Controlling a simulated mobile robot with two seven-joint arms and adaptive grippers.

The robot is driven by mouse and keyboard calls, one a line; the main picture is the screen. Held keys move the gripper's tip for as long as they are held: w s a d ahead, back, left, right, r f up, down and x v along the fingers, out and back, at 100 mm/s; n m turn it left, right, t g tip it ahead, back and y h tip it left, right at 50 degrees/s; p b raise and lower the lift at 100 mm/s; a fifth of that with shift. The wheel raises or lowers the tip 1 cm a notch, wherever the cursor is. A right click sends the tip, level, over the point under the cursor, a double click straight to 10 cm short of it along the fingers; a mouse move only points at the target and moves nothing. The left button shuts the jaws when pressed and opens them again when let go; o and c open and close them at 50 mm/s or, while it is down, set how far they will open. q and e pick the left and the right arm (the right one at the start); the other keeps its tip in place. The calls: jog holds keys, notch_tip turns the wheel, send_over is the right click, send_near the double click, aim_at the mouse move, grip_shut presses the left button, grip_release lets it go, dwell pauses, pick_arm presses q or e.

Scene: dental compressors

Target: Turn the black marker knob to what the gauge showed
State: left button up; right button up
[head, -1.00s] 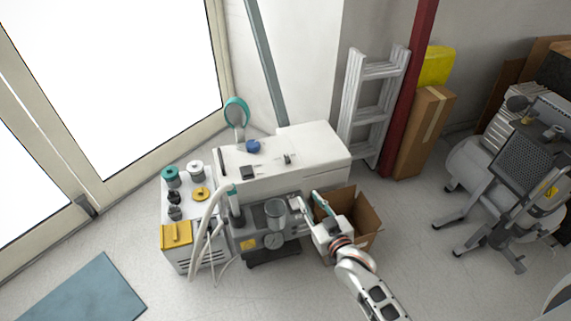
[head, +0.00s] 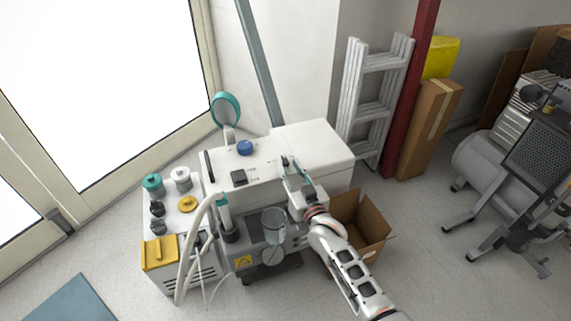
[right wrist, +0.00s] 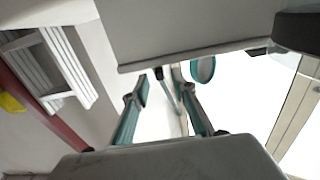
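My right gripper (head: 296,172) is at the front edge of the white cabinet's top (head: 325,145). Its teal-lined fingers are apart in the right wrist view (right wrist: 163,92), with nothing held. A small dark part (right wrist: 158,73), probably the black marker knob, shows beyond and between the fingertips at the cabinet edge. In the head view the gripper largely covers that spot. A black block (head: 238,177) and a blue knob (head: 245,147) are left on the same top. The round gauge (head: 271,254) is low on the grey unit, partly behind a clear bowl (head: 273,224); its reading is illegible. My left gripper is out of view.
A low unit at left carries teal and white-capped jars (head: 153,184), dark knobs (head: 157,209) and a yellow box (head: 160,252). Pale hoses (head: 191,248) hang beside it. An open carton (head: 365,228) lies right of the cabinet; a ladder (head: 371,100) leans behind.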

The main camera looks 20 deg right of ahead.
aim_at(288, 164)
jog(key=shift+w+f, duration=0.35)
jog(key=shift+w, duration=0.6)
jog(key=shift+w+a+r+b, duration=0.1)
jog(key=shift+w+r+b, duration=0.1)
jog(key=shift+w+b, duration=0.2)
jog(key=shift+w+r, duration=0.1)
jog(key=shift+w, duration=0.05)
grip_shut()
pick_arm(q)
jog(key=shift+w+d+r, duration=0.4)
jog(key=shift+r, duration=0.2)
